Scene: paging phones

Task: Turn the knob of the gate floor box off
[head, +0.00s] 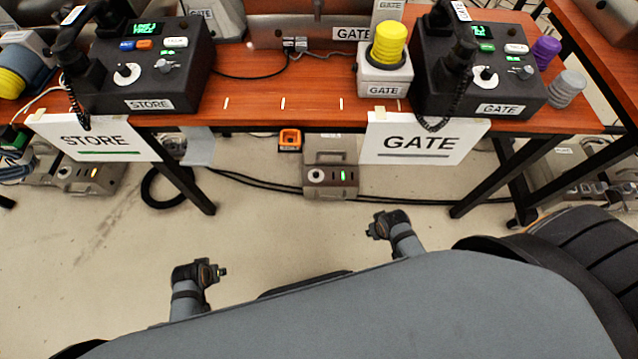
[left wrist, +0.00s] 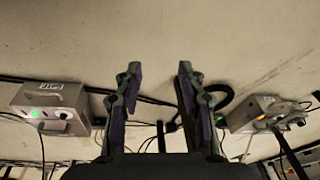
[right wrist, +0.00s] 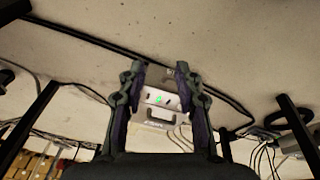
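The gate floor box (head: 331,152) is a grey box on the floor under the table edge, between the STORE and GATE signs. The right wrist view shows a similar box (right wrist: 158,115) between the fingers. My left gripper (head: 221,271) and right gripper (head: 372,228) are open, empty and apart from the box, on my side.
The wooden table (head: 255,112) carries the STORE console (head: 140,70) and GATE console (head: 478,75). The STORE sign (head: 92,139) and GATE sign (head: 424,139) hang at its edge. An orange device (head: 290,139), black cables and table legs are near the box. Floor before it is clear.

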